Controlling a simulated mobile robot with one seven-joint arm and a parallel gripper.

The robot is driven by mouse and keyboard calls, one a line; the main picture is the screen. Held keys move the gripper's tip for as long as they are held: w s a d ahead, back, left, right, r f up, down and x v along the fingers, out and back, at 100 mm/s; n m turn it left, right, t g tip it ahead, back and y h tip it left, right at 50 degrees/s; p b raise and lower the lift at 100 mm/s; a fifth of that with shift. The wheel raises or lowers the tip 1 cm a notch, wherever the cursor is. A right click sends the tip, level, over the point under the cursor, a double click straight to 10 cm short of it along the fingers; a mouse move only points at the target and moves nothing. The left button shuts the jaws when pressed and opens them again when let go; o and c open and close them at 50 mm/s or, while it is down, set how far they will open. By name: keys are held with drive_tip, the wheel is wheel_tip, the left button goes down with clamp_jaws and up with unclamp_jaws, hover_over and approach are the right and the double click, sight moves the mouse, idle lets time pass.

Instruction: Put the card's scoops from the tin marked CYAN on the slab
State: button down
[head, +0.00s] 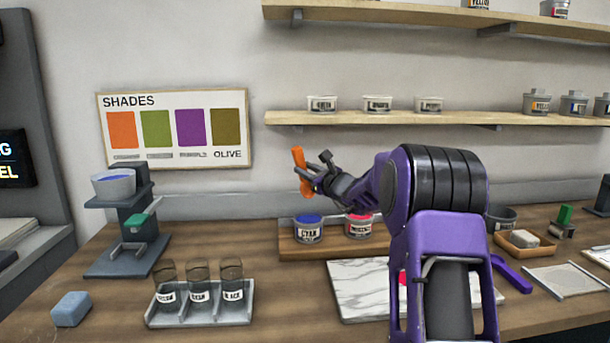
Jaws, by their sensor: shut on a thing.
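The tin marked CYAN (308,234), open with blue ink inside, stands on a wooden riser behind the slab. The pale marble slab (352,288) lies on the bench, partly hidden by my arm. My gripper (307,172) is raised above the CYAN tin, shut on an orange-handled tool (299,160). The tool's lower end is too small to tell whether it carries ink. A card headed SHADES (172,165) hangs on the wall with orange, green, purple and olive swatches; I see no scoop counts that I can read.
An open tin of pinkish-red ink (359,226) stands right of the CYAN tin. A grey rack (200,317) of labelled jars, a scale-like stand (128,262) with a blue-filled bowl and a blue sponge (71,309) are left. A purple tool (512,273) lies right of the slab.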

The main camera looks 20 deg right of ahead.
sight(305, 195)
drive_tip(key=shift+w+a+f, duration=0.1)
drive_tip(key=f+b, duration=0.1)
drive_tip(key=f, duration=0.1)
drive_tip(key=f+b, duration=0.1)
drive_tip(key=f, duration=0.1)
drive_tip(key=f+b, duration=0.1)
drive_tip(key=f, duration=0.1)
drive_tip(key=shift+d, duration=0.25)
drive_tip(key=shift+w+d+f, duration=0.1)
drive_tip(key=shift+d+f, duration=0.1)
drive_tip(key=shift+f, duration=0.9)
drive_tip(key=shift+r, duration=0.1)
wheel_tip(305, 195, up, 7)
drive_tip(key=p, duration=0.3)
idle(1.2)
